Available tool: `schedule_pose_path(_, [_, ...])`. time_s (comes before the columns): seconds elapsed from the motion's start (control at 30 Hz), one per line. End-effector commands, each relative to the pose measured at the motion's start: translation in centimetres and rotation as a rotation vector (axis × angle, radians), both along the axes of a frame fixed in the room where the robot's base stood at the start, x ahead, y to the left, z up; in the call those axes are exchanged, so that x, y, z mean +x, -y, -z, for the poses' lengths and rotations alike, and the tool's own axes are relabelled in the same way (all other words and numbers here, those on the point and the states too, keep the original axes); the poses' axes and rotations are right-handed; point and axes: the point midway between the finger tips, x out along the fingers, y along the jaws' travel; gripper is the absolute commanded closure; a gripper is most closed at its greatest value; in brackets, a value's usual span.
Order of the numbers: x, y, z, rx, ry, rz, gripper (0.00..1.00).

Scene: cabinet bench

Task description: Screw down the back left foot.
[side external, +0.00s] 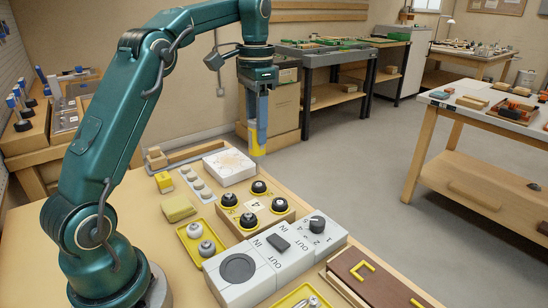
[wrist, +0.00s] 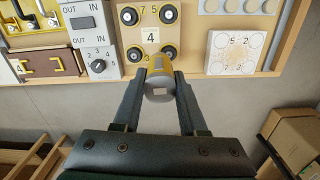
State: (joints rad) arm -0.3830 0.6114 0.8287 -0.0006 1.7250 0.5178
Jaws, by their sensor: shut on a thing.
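My gripper (side external: 257,140) is raised in the air beyond the bench's far edge, with its fingers pointing down. In the wrist view my gripper (wrist: 160,88) is shut on a grey and yellow cylinder (wrist: 160,85); its yellow part (side external: 257,151) shows below the fingers in the side view. A wooden block (side external: 233,225) with a white "4" label carries several black round feet. These feet (side external: 259,187) stand at its corners, some with yellow rings around them. In the wrist view the block (wrist: 149,16) lies above the held cylinder, apart from it. I cannot tell which foot is the back left.
Beside the block are a grey IN/OUT switch box (side external: 280,245), a yellow tray (side external: 188,243) with two grey knobs, a yellow-green block (side external: 178,208) and a white patterned plate (side external: 229,164). A brown panel (side external: 376,283) lies at front right. Open floor lies beyond the bench.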

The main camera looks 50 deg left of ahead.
Motion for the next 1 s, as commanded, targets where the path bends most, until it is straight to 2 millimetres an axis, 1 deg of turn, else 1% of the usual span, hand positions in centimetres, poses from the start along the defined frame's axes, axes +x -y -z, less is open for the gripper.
schedule_pose_path(0.03, [-0.6,0.7,-0.2,-0.001,-0.002,0.003,1.00])
schedule_pose_path(0.3, [-4.1,3.9,-0.5,0.000,-0.003,0.014,1.00])
schedule_pose_path(0.5, [-6.4,5.6,-0.9,0.003,0.003,0.042,1.00])
schedule_pose_path(0.63, [-6.8,6.1,-1.4,0.006,0.019,0.054,1.00])
schedule_pose_path(0.73, [-6.9,6.2,-1.3,0.009,0.023,0.059,1.00])
schedule_pose_path(1.0, [-6.9,6.2,1.1,0.008,0.022,0.059,1.00])
